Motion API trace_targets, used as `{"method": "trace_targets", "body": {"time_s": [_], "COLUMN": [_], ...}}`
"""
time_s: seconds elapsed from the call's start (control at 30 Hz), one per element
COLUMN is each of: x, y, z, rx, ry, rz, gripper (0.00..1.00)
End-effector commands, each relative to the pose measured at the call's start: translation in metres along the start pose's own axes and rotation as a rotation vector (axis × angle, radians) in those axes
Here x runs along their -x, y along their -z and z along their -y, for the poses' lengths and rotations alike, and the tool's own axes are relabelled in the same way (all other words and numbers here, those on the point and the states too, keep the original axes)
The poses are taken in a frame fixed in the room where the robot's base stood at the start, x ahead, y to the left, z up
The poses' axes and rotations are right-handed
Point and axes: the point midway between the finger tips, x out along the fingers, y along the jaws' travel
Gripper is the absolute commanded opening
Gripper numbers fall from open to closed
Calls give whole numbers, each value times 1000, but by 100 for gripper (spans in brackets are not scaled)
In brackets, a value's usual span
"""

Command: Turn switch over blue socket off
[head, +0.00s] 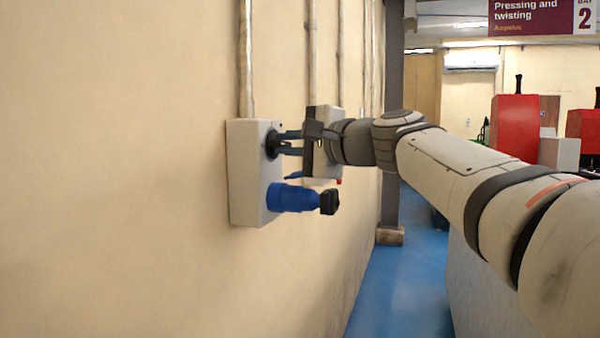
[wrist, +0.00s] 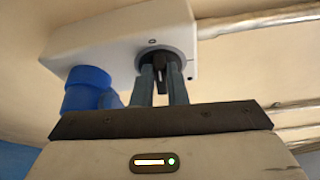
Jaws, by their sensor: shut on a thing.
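A pale grey switch box (head: 250,205) is fixed to the wall, left of centre in the head view. Its black rotary switch (head: 270,145) sits on the upper front face. The blue socket (head: 290,197) sticks out below it and has a black end piece (head: 329,201). My gripper (head: 285,143) reaches the switch from the right, above the socket. In the wrist view, the two fingers stand on either side of the black switch knob (wrist: 159,68) and are shut on it. The blue socket (wrist: 88,85) is left of the fingers there, partly hidden by my gripper's body.
Conduits (head: 246,60) run up the wall. A dark post (head: 392,120) stands farther back. Blue floor (head: 400,285) is clear along the wall. Red machines (head: 515,125) stand at the far right.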

Motion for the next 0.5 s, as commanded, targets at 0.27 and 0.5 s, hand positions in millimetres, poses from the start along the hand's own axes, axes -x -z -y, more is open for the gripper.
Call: {"method": "trace_targets", "body": {"time_s": [0.27, 0.5], "x": [-2, -2], "y": [-2, -2], "z": [-10, -7], "rx": [104, 138], "ry": [38, 52], "rz": [10, 10], "gripper": [0, 0]}}
